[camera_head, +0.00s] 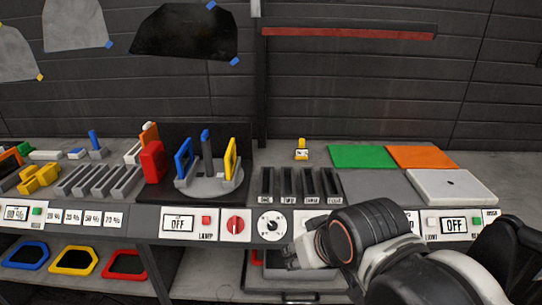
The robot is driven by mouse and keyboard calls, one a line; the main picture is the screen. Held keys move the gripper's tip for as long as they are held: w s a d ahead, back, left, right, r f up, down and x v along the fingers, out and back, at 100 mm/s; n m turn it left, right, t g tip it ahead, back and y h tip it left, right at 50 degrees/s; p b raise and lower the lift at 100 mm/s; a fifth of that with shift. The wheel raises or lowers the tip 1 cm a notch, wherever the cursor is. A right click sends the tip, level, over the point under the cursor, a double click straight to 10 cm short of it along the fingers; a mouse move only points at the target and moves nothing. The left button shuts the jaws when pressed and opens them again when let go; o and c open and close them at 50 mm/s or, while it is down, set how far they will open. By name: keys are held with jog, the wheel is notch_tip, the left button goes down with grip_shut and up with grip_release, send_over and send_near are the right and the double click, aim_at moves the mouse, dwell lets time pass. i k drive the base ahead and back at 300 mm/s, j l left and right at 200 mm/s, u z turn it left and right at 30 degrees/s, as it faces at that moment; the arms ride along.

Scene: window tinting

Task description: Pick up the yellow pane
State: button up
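A yellow-framed pane (231,158) stands upright on the right side of a round grey holder (208,187) on the bench. A blue-framed pane (184,158) stands on the left side of the same holder. Another yellow-framed pane (74,261), with a dark middle, lies on the lower shelf at the left, between a blue-framed one (26,255) and a red-framed one (125,264). My gripper (300,252) is in front of the bench's front panel, low and right of the holder, apart from all these panes. Its fingers are too small and partly hidden to tell their opening.
A red block (152,161) stands left of the holder. Grey slotted racks (98,182) lie farther left, and dark slots (302,185) lie right. Green (362,156) and orange (421,157) sheets lie behind a white plate (452,186). Knobs and switches line the front panel.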

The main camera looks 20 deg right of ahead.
aim_at(230, 160)
jog(key=i+j+z, duration=0.1)
jog(key=z, duration=0.4)
jog(key=j+z, duration=0.6)
jog(key=z, duration=0.35)
jog(key=j+z, duration=0.25)
jog(key=z, duration=0.2)
jog(key=k+j+z, duration=0.1)
jog(key=j, duration=0.3)
jog(key=k+j+z, duration=0.1)
jog(key=j, duration=0.35)
jog(key=k+j+z, duration=0.1)
jog(key=k+j, duration=0.2)
jog(key=k+j+z, duration=0.15)
jog(key=j, duration=0.3)
